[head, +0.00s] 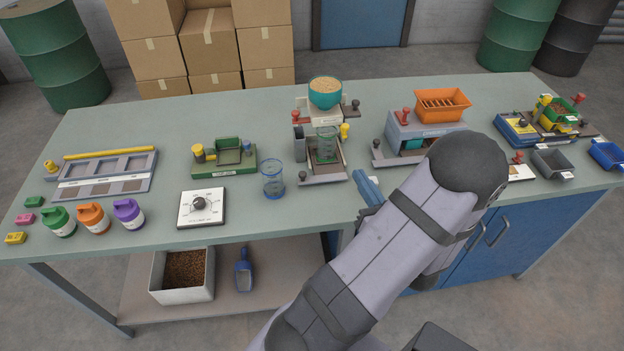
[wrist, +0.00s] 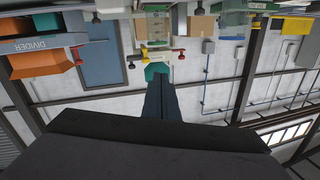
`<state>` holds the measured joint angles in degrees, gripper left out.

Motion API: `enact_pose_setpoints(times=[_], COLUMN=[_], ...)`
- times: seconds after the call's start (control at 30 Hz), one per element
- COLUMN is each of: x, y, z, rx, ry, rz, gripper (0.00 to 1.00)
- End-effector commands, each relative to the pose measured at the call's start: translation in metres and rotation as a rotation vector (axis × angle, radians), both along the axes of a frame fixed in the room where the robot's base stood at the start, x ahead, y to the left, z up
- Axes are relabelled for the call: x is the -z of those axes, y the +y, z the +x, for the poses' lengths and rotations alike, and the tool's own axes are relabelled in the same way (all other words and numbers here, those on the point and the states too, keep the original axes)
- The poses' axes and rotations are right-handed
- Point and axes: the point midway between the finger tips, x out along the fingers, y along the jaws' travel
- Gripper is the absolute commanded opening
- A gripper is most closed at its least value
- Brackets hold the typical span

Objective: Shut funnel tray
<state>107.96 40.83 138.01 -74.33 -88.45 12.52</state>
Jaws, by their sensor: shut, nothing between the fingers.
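The sack filler (head: 297,138) stands at the middle of the bench, with a teal funnel (head: 326,97) full of pale grain on top. A red knob (head: 295,117) and a dark knob (head: 355,104) stick out below the funnel. Under them a low tray (head: 322,179) extends toward the front, with a clear greenish cup (head: 327,147) over it. I cannot tell which plate is the funnel tray. My gripper (head: 367,187) is shut and empty, right of the low tray and apart from it. In the wrist view its dark fingers (wrist: 166,92) point toward the teal funnel (wrist: 156,71).
A clear blue beaker (head: 273,182) stands left of the low tray. The divider (head: 423,130) with an orange hopper (head: 442,106) stands to the right. A dial box (head: 201,208) sits at the front left. Bare bench (head: 120,122) lies behind the left devices.

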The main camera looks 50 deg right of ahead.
Motion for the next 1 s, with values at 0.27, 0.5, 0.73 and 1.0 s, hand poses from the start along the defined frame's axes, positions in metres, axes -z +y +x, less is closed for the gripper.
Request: enact_pose_setpoints(times=[0.27, 0.5, 0.73, 1.0], x=[0.035, 0.061, 0.068, 0.068], y=[0.032, 0.051, 0.052, 0.051], z=[0.016, 0.017, 0.015, 0.015], rx=[-0.118, -0.074, -0.001, 0.015], ry=[-0.129, -0.248, -0.357, -0.393], rz=[0.543, 1.018, 1.264, 1.321], gripper=[0.00, 0.00, 0.00, 0.00])
